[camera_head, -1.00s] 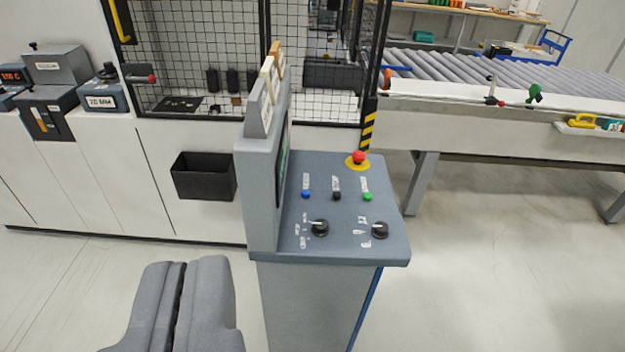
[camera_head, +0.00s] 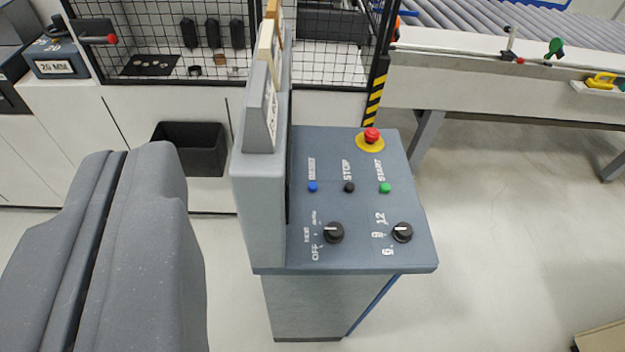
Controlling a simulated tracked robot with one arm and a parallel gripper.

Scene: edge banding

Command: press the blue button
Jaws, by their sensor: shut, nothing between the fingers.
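The blue button (camera_head: 313,187) is a small round knob on the sloping grey control panel (camera_head: 362,262), below a label that seems to read RESET. It is the left one in a row with a black STOP button (camera_head: 349,187) and a green START button (camera_head: 385,188). My gripper (camera_head: 122,150) is large and grey at the lower left, its two fingers shut together with only a dark seam between them. It is empty and to the left of the panel, apart from the blue button. Nothing covers the button.
A red emergency knob (camera_head: 371,135) on a yellow disc sits above the buttons. Two black rotary knobs (camera_head: 334,233) (camera_head: 402,232) are below them. A tall grey screen housing (camera_head: 260,200) stands between my gripper and the buttons. A black bin (camera_head: 190,148) hangs behind.

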